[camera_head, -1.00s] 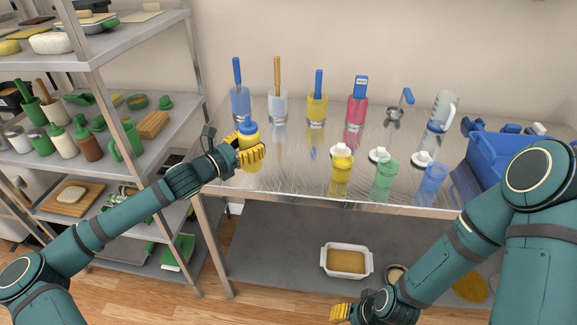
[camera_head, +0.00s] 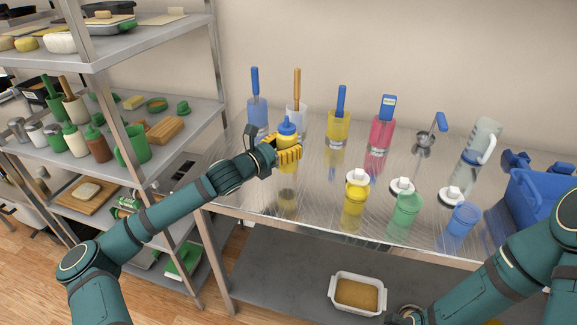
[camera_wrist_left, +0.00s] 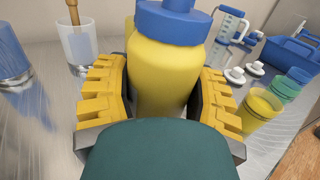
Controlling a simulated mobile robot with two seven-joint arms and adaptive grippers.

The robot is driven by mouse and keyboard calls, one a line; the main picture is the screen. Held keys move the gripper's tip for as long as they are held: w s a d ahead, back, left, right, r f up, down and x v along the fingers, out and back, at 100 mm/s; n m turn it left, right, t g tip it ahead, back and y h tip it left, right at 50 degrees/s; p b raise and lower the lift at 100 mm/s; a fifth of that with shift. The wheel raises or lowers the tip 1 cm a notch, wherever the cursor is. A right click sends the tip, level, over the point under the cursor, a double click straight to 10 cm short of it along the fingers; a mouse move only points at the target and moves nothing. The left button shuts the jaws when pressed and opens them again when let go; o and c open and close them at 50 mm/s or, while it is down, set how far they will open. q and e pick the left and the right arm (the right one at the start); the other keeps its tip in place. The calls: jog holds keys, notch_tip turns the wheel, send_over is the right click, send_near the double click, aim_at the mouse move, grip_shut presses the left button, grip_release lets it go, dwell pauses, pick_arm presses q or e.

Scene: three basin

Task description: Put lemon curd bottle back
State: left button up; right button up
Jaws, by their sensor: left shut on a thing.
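The lemon curd bottle, taken to be the yellow bottle with a blue cap (camera_head: 287,131), stands upright over the left part of the steel table. My left gripper (camera_head: 286,150) is shut on it; whether its base touches the table I cannot tell. In the left wrist view the bottle (camera_wrist_left: 168,75) fills the space between the yellow fingers of my left gripper (camera_wrist_left: 160,95). My right gripper is out of view; only part of my right arm shows at the lower right.
Several containers with tools stand along the back of the steel table (camera_head: 330,185). A blue bin (camera_head: 540,200) is at right. A shelf rack (camera_head: 185,120) with bottles stands at left.

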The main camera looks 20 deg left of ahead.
pick_arm(q)
jog(key=shift+f+b, duration=0.55)
jog(key=shift+f, duration=1.85)
jog(key=shift+f, duration=0.15)
jog(key=o, duration=1.3)
jog(key=p+v, duration=0.1)
jog(key=v, duration=1.1)
jog(key=shift+p, duration=0.4)
